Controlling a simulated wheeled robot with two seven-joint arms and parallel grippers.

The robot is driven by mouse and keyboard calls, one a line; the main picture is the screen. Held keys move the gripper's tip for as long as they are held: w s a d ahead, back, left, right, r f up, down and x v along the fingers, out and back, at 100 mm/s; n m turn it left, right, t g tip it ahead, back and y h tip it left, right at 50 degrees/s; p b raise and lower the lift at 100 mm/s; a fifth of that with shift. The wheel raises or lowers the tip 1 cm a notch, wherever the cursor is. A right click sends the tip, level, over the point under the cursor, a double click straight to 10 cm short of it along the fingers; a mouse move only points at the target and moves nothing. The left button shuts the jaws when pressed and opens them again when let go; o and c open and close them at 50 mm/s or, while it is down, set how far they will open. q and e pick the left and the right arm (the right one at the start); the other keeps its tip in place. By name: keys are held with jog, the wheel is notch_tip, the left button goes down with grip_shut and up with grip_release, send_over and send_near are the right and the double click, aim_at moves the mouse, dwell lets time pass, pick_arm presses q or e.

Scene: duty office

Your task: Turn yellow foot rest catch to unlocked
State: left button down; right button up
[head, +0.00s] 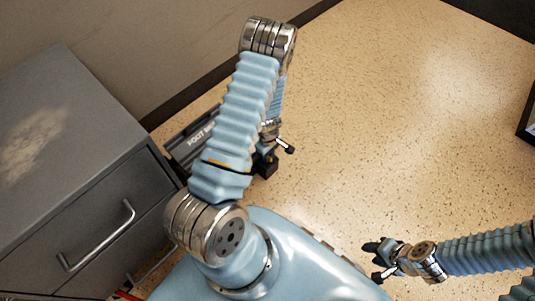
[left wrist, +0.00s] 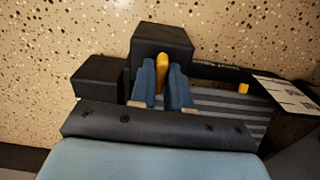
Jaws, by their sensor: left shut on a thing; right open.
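The yellow catch (left wrist: 162,66) stands up against a black block (left wrist: 161,43) in the left wrist view. My left gripper (left wrist: 163,84) is shut on it, one blue finger on each side. The lower part of the catch is hidden by the fingers. The dark foot rest (head: 190,139), with white lettering, lies on the floor beside the cabinet in the head view, partly behind my left arm. Its ribbed grey top (left wrist: 232,104) shows in the left wrist view. My right gripper (head: 372,248) is open and empty above the floor at the lower right.
A grey drawer cabinet (head: 62,135) with metal handles stands at the left. A wall with a dark skirting runs behind. A white printed label (left wrist: 284,94) and a small yellow piece (left wrist: 271,88) are at the foot rest's right. The speckled floor (head: 400,130) is clear in the middle.

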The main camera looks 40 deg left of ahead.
dwell(0.4)
pick_arm(q)
jog(key=c, duration=1.1)
grip_release()
notch_tip(320, 180, up, 14)
jog(key=p, duration=0.4)
jog(key=shift+f, duration=0.1)
jog(key=s+d+m+h+p, duration=0.1)
jog(key=s+d+m+p, duration=0.1)
jog(key=d+m, duration=0.3)
jog(key=s+d+r+m+h+p, duration=0.1)
jog(key=s+d+m, duration=0.3)
jog(key=d, duration=0.6)
jog(key=s+d+m+h+p, duration=0.2)
jog(key=s+d+m+p, duration=0.1)
jog(key=d+m, duration=0.3)
jog(key=shift+s+d+r+t, duration=0.2)
jog(key=shift+s+d+t, duration=0.3)
jog(key=shift+d, duration=0.5)
